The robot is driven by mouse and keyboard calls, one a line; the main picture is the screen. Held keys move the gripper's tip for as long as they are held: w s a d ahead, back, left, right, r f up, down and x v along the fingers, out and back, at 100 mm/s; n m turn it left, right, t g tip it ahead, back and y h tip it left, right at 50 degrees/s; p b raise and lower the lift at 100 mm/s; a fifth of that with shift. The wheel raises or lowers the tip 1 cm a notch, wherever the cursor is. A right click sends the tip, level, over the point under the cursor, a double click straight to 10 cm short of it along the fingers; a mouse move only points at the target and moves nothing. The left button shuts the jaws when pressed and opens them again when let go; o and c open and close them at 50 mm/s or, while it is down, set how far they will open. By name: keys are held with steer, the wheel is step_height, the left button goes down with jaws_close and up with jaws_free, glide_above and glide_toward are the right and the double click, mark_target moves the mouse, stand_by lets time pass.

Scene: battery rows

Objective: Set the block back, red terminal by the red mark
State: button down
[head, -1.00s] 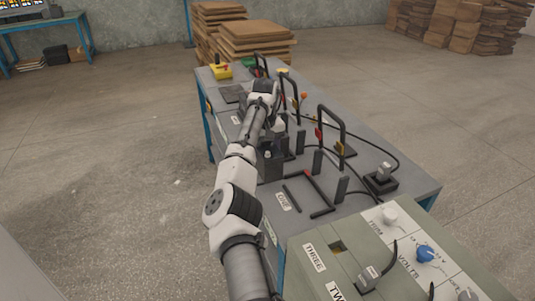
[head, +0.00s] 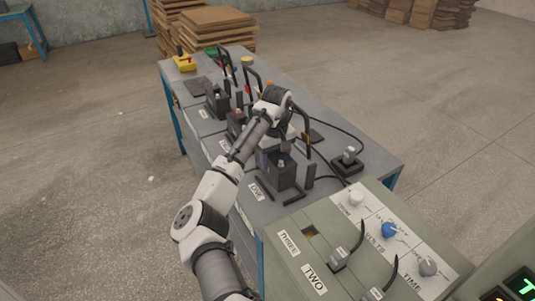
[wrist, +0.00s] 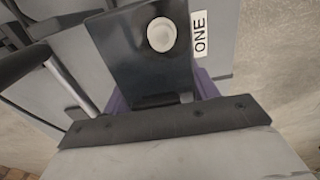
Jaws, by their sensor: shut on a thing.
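The dark block (head: 282,174) is at the bay labelled ONE, upright or nearly so, between the dark posts and rails. My gripper (wrist: 160,92) is shut on it from above, with purple fingers on its two sides. In the wrist view, the block's dark top (wrist: 138,55) carries one pale grey terminal (wrist: 162,34), near the ONE label (wrist: 200,35). The other terminal is not clear, and I cannot tell which side the red one is on. The red mark is hidden. I cannot tell whether the block rests fully on the bench.
Other dark blocks (head: 217,101) stand in bays further along the grey bench (head: 215,178). Black handles (head: 307,115) and a cable rise close to my gripper. A green control box (head: 290,262) with knobs stands at the near end. A yellow box (head: 184,63) is at the far end.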

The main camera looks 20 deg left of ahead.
steer(key=shift+d+r, duration=0.2)
steer(key=shift+d, duration=0.25)
steer(key=shift+f+p, duration=0.95)
steer(key=shift+f, duration=0.85)
steer(key=c, duration=0.9)
jaws_free()
steer(key=shift+f, duration=0.3)
steer(key=o, duration=0.5)
steer(key=shift+r, duration=0.1)
step_height(320, 180, up, 8)
steer(key=shift+f+b, duration=0.15)
steer(key=shift+b, duration=1.05)
